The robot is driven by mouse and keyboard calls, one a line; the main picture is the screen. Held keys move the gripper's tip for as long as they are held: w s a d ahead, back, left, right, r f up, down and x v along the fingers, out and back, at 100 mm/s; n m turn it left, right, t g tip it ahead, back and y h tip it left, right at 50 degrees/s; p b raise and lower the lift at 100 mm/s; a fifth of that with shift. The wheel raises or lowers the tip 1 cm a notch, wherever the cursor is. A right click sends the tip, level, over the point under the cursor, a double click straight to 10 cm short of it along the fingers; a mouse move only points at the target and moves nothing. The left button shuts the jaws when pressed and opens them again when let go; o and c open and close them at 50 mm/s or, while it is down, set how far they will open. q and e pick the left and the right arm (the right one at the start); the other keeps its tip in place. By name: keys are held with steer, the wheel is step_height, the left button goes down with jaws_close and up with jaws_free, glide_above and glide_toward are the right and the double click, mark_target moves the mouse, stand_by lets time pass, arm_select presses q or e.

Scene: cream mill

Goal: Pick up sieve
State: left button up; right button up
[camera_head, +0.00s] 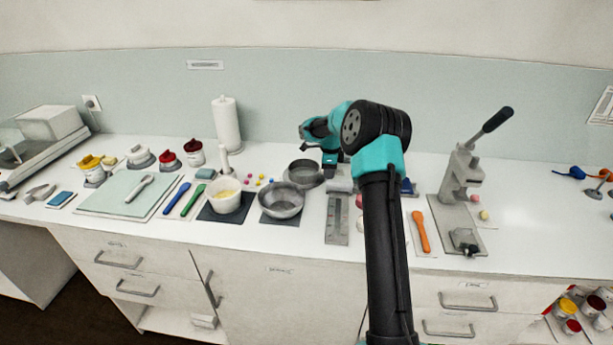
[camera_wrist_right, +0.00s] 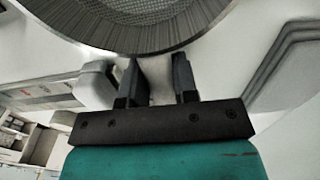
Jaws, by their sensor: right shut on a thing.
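The sieve (camera_head: 303,173) is a round grey metal mesh bowl behind the larger steel bowl, near the middle of the counter. In the right wrist view the sieve's mesh and rim (camera_wrist_right: 130,22) fill the top edge. My right gripper (camera_head: 329,168) is at the sieve's right side. In the right wrist view my right gripper (camera_wrist_right: 156,65) has its two fingers at the sieve's near edge, shut on it with a gap between them. The exact part held is hard to make out. Whether the sieve is clear of the counter cannot be told. My left gripper is not in view.
A steel bowl (camera_head: 281,203) stands just in front of the sieve. A white bowl (camera_head: 227,198) with yellow contents and small coloured balls (camera_head: 259,181) lie to the left. A lever press (camera_head: 461,185) and orange tool (camera_head: 420,232) are to the right. A paper roll (camera_head: 226,125) stands behind.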

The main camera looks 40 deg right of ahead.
jaws_close()
steer(key=shift+r, duration=0.1)
step_height(320, 180, up, 10)
steer(key=shift+f, duration=0.1)
stand_by(0.6)
